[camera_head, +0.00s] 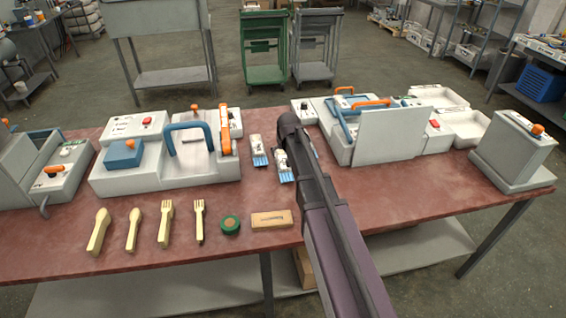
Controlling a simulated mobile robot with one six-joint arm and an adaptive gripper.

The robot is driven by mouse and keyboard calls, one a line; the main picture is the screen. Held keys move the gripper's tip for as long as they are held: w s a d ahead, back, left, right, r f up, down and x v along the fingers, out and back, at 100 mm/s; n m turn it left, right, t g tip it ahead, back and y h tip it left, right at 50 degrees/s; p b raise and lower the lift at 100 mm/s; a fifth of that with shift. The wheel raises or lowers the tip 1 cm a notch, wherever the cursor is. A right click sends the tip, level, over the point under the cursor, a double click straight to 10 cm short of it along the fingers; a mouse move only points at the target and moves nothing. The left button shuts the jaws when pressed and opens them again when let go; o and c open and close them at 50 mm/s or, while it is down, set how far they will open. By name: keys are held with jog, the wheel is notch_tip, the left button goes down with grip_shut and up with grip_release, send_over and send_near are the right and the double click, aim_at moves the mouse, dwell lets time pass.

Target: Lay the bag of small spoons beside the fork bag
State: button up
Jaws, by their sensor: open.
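Two small white bags with blue striped lower ends lie on the red table, a little apart. One bag (258,150) is just right of the left machine, and the other bag (284,166) is right of it and slightly nearer. I cannot tell which holds small spoons and which holds forks. My dark arm rises from the bottom of the view, right beside the nearer bag, and may cover part of it. My gripper's fingers do not show; they seem hidden behind the arm.
A large spoon (98,231), a smaller spoon (133,230), two forks (165,223), a green round tin (230,225) and a wooden block (272,220) line the front of the table (70,255). White machines (205,170) stand left and right (385,140).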

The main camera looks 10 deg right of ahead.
aim_at(282, 157)
jog(key=shift+b+x, duration=1.25)
jog(key=shift+x, duration=0.25)
jog(key=shift+b+x, duration=0.7)
jog(key=shift+x, duration=0.1)
jog(key=shift+s+a, duration=0.1)
jog(key=shift+a, duration=0.05)
jog(key=c, duration=0.9)
jog(key=shift+r, duration=0.15)
notch_tip(282, 157, up, 3)
jog(key=p, duration=0.3)
jog(key=shift+f, duration=0.2)
jog(key=s+d, duration=0.3)
jog(key=s, duration=0.1)
jog(key=s+d+r+p, duration=0.1)
jog(key=s+d, duration=0.3)
jog(key=s+d+r+p, duration=0.1)
jog(key=s+d, duration=0.2)
jog(key=s, duration=0.1)
jog(key=shift+s+d, duration=0.1)
jog(key=shift+d, duration=0.1)
